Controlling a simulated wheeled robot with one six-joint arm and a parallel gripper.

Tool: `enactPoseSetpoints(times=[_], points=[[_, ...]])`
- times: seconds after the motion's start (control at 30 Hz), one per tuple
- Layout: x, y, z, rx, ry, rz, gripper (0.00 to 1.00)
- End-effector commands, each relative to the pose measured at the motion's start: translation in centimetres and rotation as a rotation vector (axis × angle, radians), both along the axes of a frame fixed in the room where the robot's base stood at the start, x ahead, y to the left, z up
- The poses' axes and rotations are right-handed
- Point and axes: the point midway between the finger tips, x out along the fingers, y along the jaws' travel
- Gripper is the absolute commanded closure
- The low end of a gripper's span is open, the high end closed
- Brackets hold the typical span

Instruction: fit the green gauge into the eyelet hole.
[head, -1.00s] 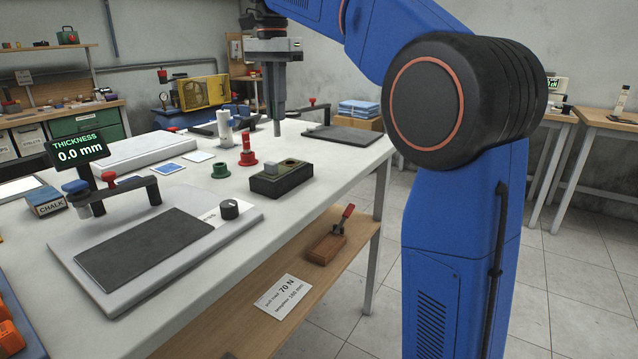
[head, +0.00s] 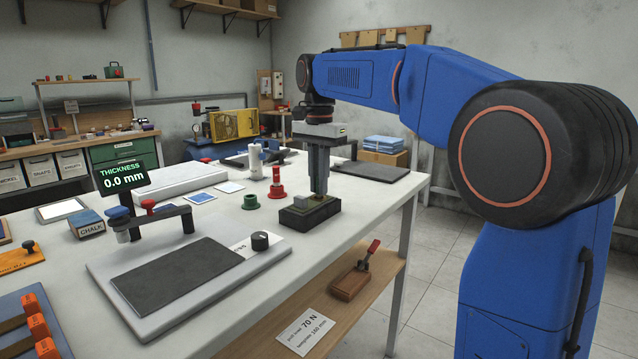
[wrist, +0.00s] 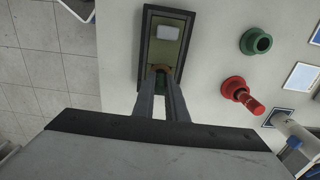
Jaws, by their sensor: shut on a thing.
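My gripper (head: 319,188) points straight down over the dark block (head: 296,218) near the table's right edge. Its fingers are shut on the green gauge (head: 317,186), of which only a narrow green strip shows between them. In the wrist view the finger ends (wrist: 161,80) are at the near end of the block (wrist: 147,48), by the brownish eyelet (wrist: 160,69). The fingers mostly cover the hole. I cannot tell how deep the gauge's tip sits. A pale square button (wrist: 168,32) is at the block's other end.
An empty green holder (head: 250,202) and a red holder (head: 277,191) with a red gauge stand left of the block. A thickness tester with a dark plate (head: 178,275) is nearer. The table's right edge is close to the block.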

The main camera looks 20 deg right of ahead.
Motion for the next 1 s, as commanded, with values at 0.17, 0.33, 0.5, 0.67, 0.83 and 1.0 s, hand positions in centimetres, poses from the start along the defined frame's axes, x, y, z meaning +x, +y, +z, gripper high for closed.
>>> enactPoseSetpoints(times=[0.17,0.33,0.5,0.67,0.83,1.0], points=[[0.0,0.0,-0.3,0.000,0.000,0.000,1.00],[0.0,0.0,-0.4,0.000,0.000,0.000,1.00],[0.0,0.0,-0.6,0.000,0.000,0.000,0.71],[0.0,0.0,-0.6,0.000,0.000,0.000,0.69],[0.0,0.0,-0.5,0.000,0.000,0.000,0.69],[0.1,0.0,0.9,0.000,-0.002,0.000,0.69]])
